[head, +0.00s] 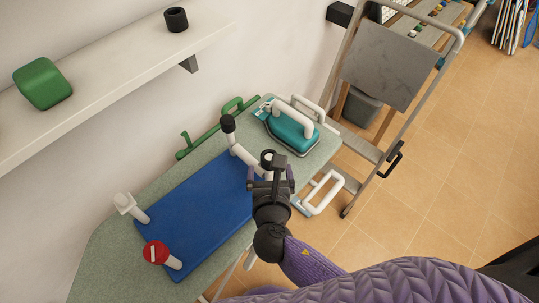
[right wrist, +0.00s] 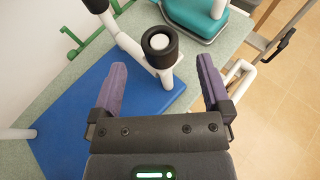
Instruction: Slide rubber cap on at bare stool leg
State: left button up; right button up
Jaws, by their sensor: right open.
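An upturned stool with a blue seat (head: 205,208) lies on a speckled green-grey worktop, its white legs pointing up. The leg nearest my right gripper (head: 270,182) carries a black cap (right wrist: 159,46) with a pale round centre; I cannot tell whether that is the leg's end. Another leg has a black cap (head: 228,123). The front left leg has a red round top (head: 156,252) with a white bar. The back left leg has a pale, squarish top (head: 124,202). My right gripper's purple fingers are apart, on either side of the near leg, gripping nothing. My left gripper is out of view.
A teal iron-like object with a white handle (head: 292,130) stands at the worktop's far end. A wall shelf (head: 110,75) holds a green block (head: 42,83) and a dark hollow cylinder (head: 176,19). A step ladder (head: 385,70) stands beyond the worktop. Tiled floor lies open at right.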

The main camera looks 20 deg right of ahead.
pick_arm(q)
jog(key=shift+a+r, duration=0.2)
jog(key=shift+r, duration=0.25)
pick_arm(e)
jog(key=v, duration=0.4)
jog(key=shift+s+r, duration=0.1)
jog(key=shift+s, duration=0.1)
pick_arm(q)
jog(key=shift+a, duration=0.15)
